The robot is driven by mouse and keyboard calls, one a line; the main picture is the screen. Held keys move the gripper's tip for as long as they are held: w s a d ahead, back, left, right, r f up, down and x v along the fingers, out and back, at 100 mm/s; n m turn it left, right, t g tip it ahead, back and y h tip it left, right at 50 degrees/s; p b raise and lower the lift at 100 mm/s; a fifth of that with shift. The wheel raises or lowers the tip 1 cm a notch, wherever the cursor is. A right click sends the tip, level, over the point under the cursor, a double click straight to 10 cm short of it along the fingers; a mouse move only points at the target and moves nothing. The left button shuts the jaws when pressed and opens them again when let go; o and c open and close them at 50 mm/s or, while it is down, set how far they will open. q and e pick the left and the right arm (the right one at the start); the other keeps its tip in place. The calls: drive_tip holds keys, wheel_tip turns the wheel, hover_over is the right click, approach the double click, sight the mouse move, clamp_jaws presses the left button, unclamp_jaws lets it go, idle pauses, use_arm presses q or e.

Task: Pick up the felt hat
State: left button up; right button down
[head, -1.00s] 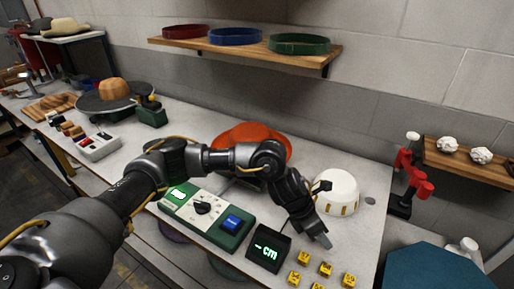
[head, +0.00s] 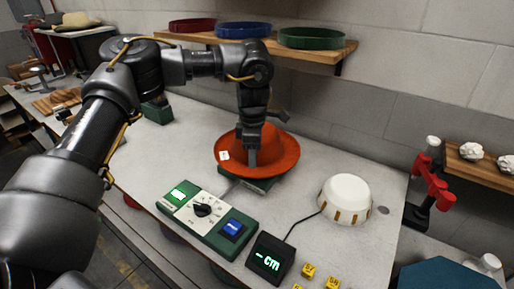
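The felt hat (head: 283,158) is orange-red with a wide brim and a small white tag (head: 224,155) on its front left. It sits over a dark green base (head: 262,185) on the grey workbench (head: 345,155). My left gripper (head: 252,160) points down at the hat, and its fingers overlap the front of the crown. The fingers look narrow from here. I cannot tell whether they touch or hold the felt. My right gripper is not in view.
A green control box (head: 207,219) with a dial and blue button stands in front of the hat. A "cm" display (head: 269,259) and a white dome (head: 346,196) are to the right. A wooden shelf (head: 335,55) with coloured rings hangs behind.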

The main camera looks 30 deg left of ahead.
sight(252, 175)
use_arm(q)
drive_tip(key=shift+f, duration=1.25)
drive_tip(key=shift+f+p, duration=0.15)
drive_tip(key=shift+p, duration=0.15)
drive_tip(key=f, duration=0.1)
drive_tip(key=f+p, duration=0.1)
drive_tip(key=f, duration=0.2)
drive_tip(key=shift+w+a+f+p, duration=0.15)
drive_tip(key=shift+a+f+p, duration=0.1)
drive_tip(key=shift+a+p, duration=0.1)
drive_tip(key=shift+d+f, duration=0.1)
drive_tip(key=shift+f, duration=0.1)
clamp_jaws()
